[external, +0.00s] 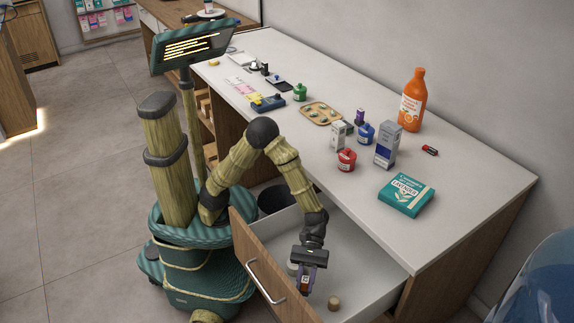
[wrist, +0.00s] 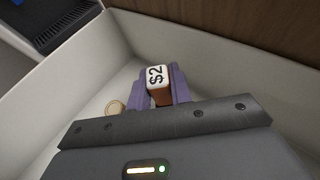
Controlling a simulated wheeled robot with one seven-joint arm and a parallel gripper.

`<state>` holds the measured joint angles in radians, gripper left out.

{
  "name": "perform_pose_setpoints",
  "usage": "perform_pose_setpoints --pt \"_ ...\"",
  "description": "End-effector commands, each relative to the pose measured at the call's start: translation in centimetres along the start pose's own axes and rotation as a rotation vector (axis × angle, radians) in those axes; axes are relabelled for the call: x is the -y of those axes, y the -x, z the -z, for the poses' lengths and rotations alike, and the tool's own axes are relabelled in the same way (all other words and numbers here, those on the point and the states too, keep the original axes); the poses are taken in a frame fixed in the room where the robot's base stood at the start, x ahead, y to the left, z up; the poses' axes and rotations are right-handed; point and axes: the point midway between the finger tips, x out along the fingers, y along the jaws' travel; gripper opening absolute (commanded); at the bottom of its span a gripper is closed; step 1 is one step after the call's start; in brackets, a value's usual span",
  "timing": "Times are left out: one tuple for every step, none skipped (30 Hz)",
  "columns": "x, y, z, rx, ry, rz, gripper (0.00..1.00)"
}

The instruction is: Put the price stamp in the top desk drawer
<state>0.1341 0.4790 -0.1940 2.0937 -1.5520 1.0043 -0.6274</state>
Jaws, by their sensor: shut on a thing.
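The price stamp (wrist: 158,85) shows in the wrist view as a small block with a white face marked "$2" and a reddish-brown body. My gripper (external: 305,287) is shut on it, with a purple finger on each side. In the external view the stamp is mostly hidden between the fingers. The desk drawer (external: 365,262) is pulled open, with a wooden front, a metal handle and a pale inside. My gripper is over the open drawer, low towards its front. I cannot tell whether the stamp touches the drawer floor.
A small round brown-topped item (external: 334,303) lies in the drawer, right of my gripper; another pale item (external: 292,268) is partly hidden behind it. The counter (external: 470,185) above holds an orange bottle (external: 412,100), a teal box (external: 406,196) and several small bottles. The drawer's back is clear.

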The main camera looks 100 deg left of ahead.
Motion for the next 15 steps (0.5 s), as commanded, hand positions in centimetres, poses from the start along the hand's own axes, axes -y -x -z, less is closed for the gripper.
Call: perform_pose_setpoints --pt "0.0 -0.4 1.0 0.0 0.002 0.002 0.0" --pt "0.0 -0.6 1.5 0.0 0.003 0.002 0.0" --pt "0.0 -0.9 2.2 0.0 0.004 0.002 0.0" --pt "0.0 -1.1 2.7 0.0 0.004 0.002 0.0" --pt "0.0 -1.3 3.2 0.0 0.004 0.002 0.0" --pt "0.0 -1.6 3.6 0.0 0.004 0.002 0.0" --pt "0.0 -1.7 3.9 0.0 0.002 0.002 0.0" --pt "0.0 -1.7 4.1 0.0 0.001 0.001 0.0" --pt "0.0 -1.8 4.3 0.001 0.001 0.001 0.0" --pt "0.0 -1.8 4.3 0.001 0.001 0.001 0.0" --pt "0.0 -1.8 4.2 0.001 0.001 0.001 0.0" --pt "0.0 -1.8 4.2 0.001 0.0 0.001 0.0" --pt "0.0 -1.7 4.2 0.001 0.0 0.0 0.0" --pt "0.0 -1.7 4.1 0.001 0.0 0.0 0.0" --pt "0.0 -1.7 4.1 0.001 0.001 0.0 0.0"
